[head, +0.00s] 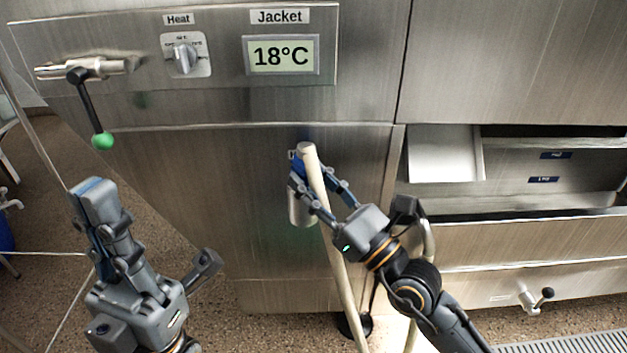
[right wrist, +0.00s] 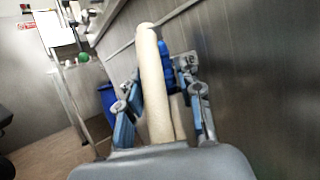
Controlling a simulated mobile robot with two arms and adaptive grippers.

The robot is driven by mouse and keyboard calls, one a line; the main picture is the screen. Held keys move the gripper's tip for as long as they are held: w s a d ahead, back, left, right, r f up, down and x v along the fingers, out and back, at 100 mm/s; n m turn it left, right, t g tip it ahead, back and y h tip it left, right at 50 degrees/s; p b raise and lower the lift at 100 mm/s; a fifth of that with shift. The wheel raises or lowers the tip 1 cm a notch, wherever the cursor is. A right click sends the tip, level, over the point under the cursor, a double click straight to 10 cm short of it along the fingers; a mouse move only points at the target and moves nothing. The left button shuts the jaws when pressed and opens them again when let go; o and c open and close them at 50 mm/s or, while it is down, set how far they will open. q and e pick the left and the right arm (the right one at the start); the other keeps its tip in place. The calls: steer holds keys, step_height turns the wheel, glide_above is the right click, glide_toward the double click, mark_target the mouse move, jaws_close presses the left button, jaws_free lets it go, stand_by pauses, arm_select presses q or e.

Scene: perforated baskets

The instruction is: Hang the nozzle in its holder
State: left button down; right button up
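The nozzle's blue part (head: 296,160) shows at the top of a metal cylinder (head: 301,210), which looks like the holder on the steel front. The cream hose (head: 335,265) bends over at the top and runs down to the floor. My right gripper (head: 322,182) has its fingers apart, one on each side of the hose and nozzle. In the right wrist view, the hose (right wrist: 155,90) passes between the blue finger pads with gaps, and the blue nozzle part is behind it. How deep the nozzle sits is hidden.
A control panel (head: 220,92) with a dial and a display reading 18°C is above. A lever with a green knob (head: 103,142) hangs at left. An open drawer (head: 530,207) juts out at right. Floor shows at lower left.

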steer(key=shift+o, duration=0.8)
steer(key=shift+f, duration=0.1)
steer(key=shift+s+d, duration=0.1)
steer(key=v, duration=1.1)
steer(key=shift+s+d+f, duration=0.2)
